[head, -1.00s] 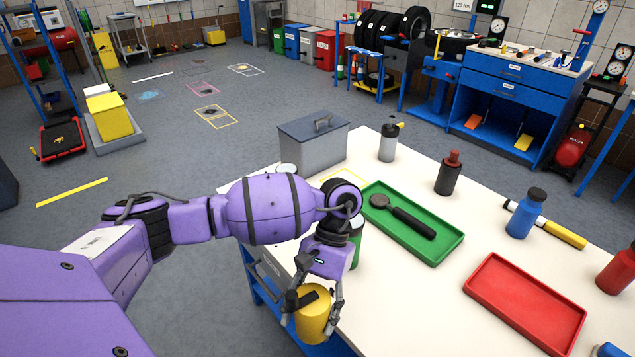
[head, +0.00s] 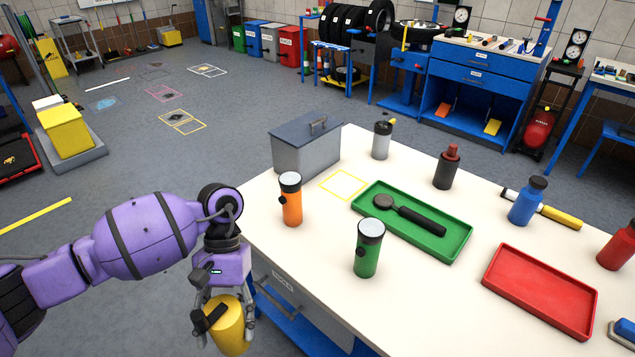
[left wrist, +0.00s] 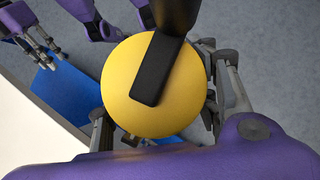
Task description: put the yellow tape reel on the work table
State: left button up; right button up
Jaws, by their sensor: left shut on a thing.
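The yellow tape reel (head: 231,327) is in my left gripper (head: 222,318), whose fingers close around its sides. In the left wrist view the reel (left wrist: 183,95) shows as a round yellow face with a black strip across it. The reel is off the near left edge of the white-topped work table (head: 310,245), beside its blue frame, not on the top. A purple hand with grey fingers (left wrist: 35,40), apparently my right gripper, shows at the upper left of the left wrist view; its opening is unclear. It is not in the head view.
Near the table's left side stand an orange flashlight (head: 291,200), a green flashlight (head: 368,248) and a grey toolbox (head: 306,150). A yellow outlined square (head: 343,185) is bare. A green tray (head: 440,250) and red tray (head: 540,290) lie to the right, with bottles beyond.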

aim_at(344, 184)
jog(key=i+j+u, duration=0.3)
jog(key=j+u, duration=0.15)
jog(key=j, duration=0.15)
jog(key=i+j+u, duration=0.85)
jog(key=i+j, duration=0.15)
jog(key=i, duration=0.5)
jog(key=i+j+u, duration=0.1)
jog(key=i, duration=0.55)
jog(key=i+z, duration=0.45)
jog(key=i+j+z, duration=0.15)
jog(key=i+z, duration=0.3)
jog(key=i, duration=0.2)
jog(key=i+l+z, duration=0.1)
jog(key=i+z, duration=0.45)
jog(key=z, duration=0.25)
jog(key=i+z, duration=0.35)
jog(key=i+l+z, duration=0.1)
jog(key=i+z, duration=0.4)
jog(key=i+j+z, duration=0.1)
jog(key=i+z, duration=0.7)
jog(key=i+j+z, duration=0.15)
jog(key=z, duration=0.25)
jog(key=i+j+z, duration=0.2)
jog(key=z, duration=0.15)
jog(key=i+j+z, duration=0.1)
jog(key=z, duration=0.3)
jog(key=i+j+z, duration=0.2)
jog(key=z, duration=0.2)
jog(key=i+j+z, duration=0.2)
jog(key=z, duration=0.15)
